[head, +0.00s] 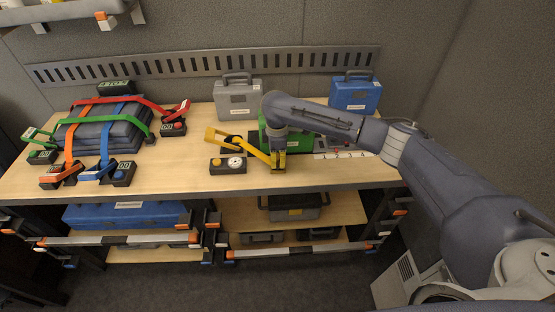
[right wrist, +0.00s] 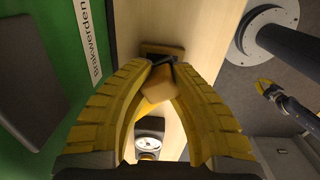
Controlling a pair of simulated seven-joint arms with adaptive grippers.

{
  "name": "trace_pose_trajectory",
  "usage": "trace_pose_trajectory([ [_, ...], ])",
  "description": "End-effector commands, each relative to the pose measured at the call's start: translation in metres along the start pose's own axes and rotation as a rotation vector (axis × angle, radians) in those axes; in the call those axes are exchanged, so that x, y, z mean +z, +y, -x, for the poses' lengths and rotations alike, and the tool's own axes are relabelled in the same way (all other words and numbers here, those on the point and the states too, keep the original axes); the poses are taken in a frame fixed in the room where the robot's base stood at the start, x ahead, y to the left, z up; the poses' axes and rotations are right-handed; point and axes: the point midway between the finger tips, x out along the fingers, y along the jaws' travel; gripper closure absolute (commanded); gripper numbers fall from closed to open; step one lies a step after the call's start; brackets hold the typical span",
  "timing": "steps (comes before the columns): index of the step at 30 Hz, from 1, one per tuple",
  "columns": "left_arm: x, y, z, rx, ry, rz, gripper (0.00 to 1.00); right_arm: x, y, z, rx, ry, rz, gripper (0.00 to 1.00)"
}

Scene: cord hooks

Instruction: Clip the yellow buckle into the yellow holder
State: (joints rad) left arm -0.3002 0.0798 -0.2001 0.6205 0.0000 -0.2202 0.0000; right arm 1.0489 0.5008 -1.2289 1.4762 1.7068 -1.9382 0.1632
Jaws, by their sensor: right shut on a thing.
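My right gripper (head: 278,168) is over the front middle of the workbench, pointing down. In the right wrist view its yellow fingers (right wrist: 168,72) are closed around a yellow-orange piece (right wrist: 157,86), which I take to be the yellow buckle. A yellow strap (head: 250,147) runs from the gripper back and left to a yellow loop (head: 222,137). The black box with a yellow button and a white dial (head: 228,166), apparently the yellow holder, sits left of the gripper, apart from it. The fingers partly hide the buckle.
A dark case (head: 100,133) with red, green, orange and blue straps lies at the left. A grey case (head: 238,100) and a blue case (head: 354,94) stand at the back. A green case (head: 268,139) is close behind my right gripper.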

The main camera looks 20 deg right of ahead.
Motion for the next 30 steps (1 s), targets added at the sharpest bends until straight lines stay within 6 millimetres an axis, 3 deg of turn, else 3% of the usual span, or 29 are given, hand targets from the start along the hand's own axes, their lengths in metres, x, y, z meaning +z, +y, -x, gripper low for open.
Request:
trace_pose_trajectory([
  [30, 0.0000, -0.0001, 0.0000, 0.000, 0.000, 0.000, 1.00, -0.0003, -0.0002, -0.0081, 0.000, 0.000, 0.000, 1.00],
])
